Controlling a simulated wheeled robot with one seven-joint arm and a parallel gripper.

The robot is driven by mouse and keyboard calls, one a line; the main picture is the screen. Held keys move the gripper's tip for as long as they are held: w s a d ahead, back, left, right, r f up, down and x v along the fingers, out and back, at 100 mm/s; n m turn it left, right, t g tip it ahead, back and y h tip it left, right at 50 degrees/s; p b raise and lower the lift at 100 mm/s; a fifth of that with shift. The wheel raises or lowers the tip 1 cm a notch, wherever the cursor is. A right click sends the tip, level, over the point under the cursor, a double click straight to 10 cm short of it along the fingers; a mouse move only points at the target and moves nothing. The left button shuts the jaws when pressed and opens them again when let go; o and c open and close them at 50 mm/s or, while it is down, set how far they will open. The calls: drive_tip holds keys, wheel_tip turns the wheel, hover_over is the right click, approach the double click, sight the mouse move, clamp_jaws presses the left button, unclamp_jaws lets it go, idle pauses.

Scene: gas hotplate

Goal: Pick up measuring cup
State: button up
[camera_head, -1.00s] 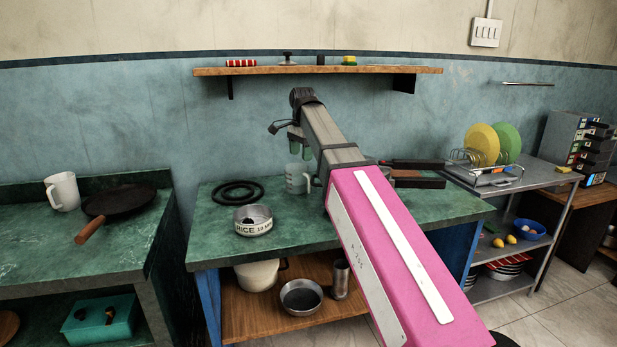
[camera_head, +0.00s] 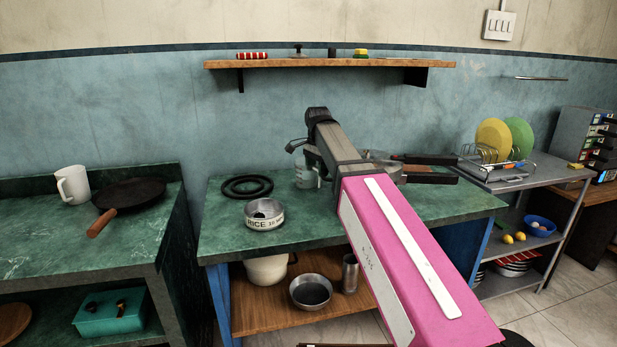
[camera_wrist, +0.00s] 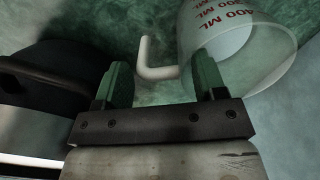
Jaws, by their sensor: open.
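The measuring cup (camera_head: 306,176) is a clear cup with red ML markings, standing near the back of the green counter. In the wrist view the cup (camera_wrist: 240,50) is at upper right, with its pale handle (camera_wrist: 146,58) toward the left. My gripper (camera_wrist: 160,78) is open, its two green fingers apart. The handle appears in the gap between the fingertips, and the right finger overlaps the cup's wall. I cannot tell whether the fingers touch the cup. In the head view my arm hides part of the cup and the fingers are hard to make out.
The rice bowl (camera_head: 264,214) and black rings (camera_head: 246,187) stand on the counter left of the cup. A wooden shelf (camera_head: 330,64) hangs above. Clear counter (camera_head: 330,232) lies in front.

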wheel_tip(320, 180, down, 2)
drive_tip(key=c, duration=0.9)
drive_tip(key=shift+r, duration=0.15)
